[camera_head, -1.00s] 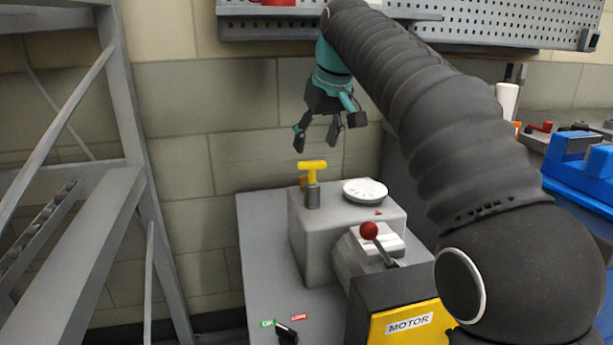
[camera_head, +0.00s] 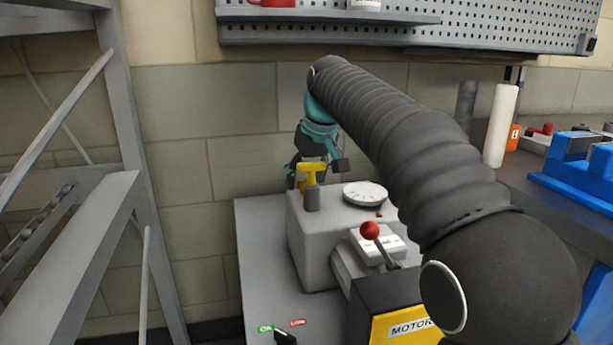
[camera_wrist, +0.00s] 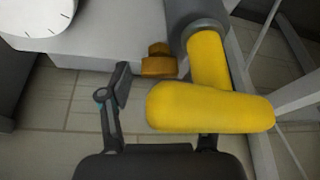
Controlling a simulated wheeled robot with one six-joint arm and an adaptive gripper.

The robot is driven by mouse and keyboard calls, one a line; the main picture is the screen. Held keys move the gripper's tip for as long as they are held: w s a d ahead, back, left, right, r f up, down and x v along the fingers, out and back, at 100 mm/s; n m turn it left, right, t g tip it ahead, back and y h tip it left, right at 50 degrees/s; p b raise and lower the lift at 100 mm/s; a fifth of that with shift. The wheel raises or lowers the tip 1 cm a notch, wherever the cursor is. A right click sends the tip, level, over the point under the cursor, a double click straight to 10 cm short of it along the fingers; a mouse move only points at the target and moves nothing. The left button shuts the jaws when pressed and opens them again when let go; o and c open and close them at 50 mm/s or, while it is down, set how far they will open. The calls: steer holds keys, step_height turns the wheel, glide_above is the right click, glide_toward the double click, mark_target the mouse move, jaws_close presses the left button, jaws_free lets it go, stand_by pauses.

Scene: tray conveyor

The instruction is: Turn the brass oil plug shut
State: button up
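The brass oil plug (camera_wrist: 158,61) shows in the wrist view as a small orange-brown knob on the side of the grey housing, beside the yellow T-handle (camera_wrist: 208,106). In the head view a bit of the plug (camera_head: 302,183) shows behind and left of the T-handle (camera_head: 311,171), which stands upright on the housing (camera_head: 312,245). My gripper (camera_head: 316,172) is low behind the T-handle, fingers spread and empty. In the wrist view its left finger is left of the plug, apart from it. The right finger is mostly hidden behind the T-handle.
A white round dial (camera_head: 365,194) lies on the housing, right of the T-handle. A red-knobbed lever (camera_head: 370,231) and a yellow MOTOR box (camera_head: 405,325) stand in front. A grey metal frame (camera_head: 130,150) is at left.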

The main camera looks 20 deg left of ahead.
steer(key=c, duration=1)
steer(key=shift+o, duration=0.2)
steer(key=shift+a+r+m+p, duration=0.1)
steer(key=shift+r+m+p, duration=0.15)
steer(key=shift+m+p, duration=0.55)
steer(key=shift+f+m+t+h+p, duration=0.15)
steer(key=shift+m+t+h+p, duration=0.3)
steer(key=shift+m, duration=0.25)
steer(key=o, duration=1.1)
steer(key=shift+o, duration=0.2)
steer(key=v, duration=1.2)
